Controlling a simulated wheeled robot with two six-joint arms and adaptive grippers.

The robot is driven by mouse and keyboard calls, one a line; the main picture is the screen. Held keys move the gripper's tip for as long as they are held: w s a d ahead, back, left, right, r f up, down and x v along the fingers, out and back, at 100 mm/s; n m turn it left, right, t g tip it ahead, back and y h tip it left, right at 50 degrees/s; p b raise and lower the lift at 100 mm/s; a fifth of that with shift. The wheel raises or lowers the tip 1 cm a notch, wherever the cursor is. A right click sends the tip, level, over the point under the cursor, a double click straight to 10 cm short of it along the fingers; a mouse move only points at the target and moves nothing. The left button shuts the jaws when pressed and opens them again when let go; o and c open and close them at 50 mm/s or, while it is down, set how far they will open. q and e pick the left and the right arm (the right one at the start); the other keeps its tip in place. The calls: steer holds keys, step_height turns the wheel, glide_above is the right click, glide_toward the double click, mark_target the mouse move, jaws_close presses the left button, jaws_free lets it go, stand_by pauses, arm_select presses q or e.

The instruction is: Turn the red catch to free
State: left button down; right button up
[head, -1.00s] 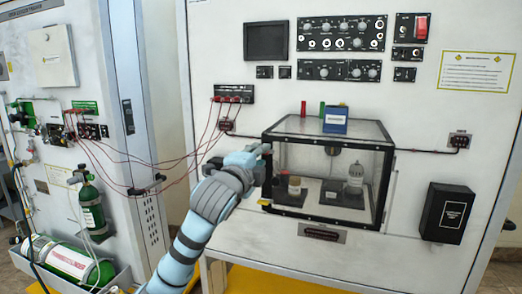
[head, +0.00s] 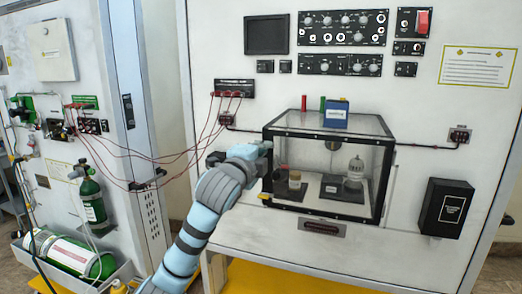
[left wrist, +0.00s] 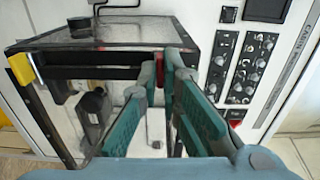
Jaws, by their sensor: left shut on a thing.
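The clear box with black edges (head: 325,134) stands against the white panel. In the head view, my left gripper (head: 266,148) is at its upper left front corner. The left wrist view shows the box (left wrist: 85,45) and the teal fingers of this gripper (left wrist: 162,62), close together at the tips. A small red catch (left wrist: 160,73) shows between the fingertips by the box's black edge, and the gripper is shut on it. The fingers hide part of the catch, and its turn position cannot be told. In the head view the hand hides it. My right gripper is not in view.
A blue box (head: 336,114) stands on the clear box's top, beside red and green cylinders. Red cables (head: 150,180) hang between the two panels to the left. A black box (head: 446,207) is on the panel at the right.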

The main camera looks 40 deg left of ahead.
arm_select(q)
steer(key=shift+a+r+n+p, duration=0.1)
steer(key=shift+n+p, duration=1.05)
steer(key=shift+n, duration=3.25)
steer(key=shift+a+r+n+p, duration=0.1)
steer(key=shift+n+p, duration=1.05)
steer(key=shift+n, duration=3.25)
steer(key=c, duration=1.8)
jaws_free()
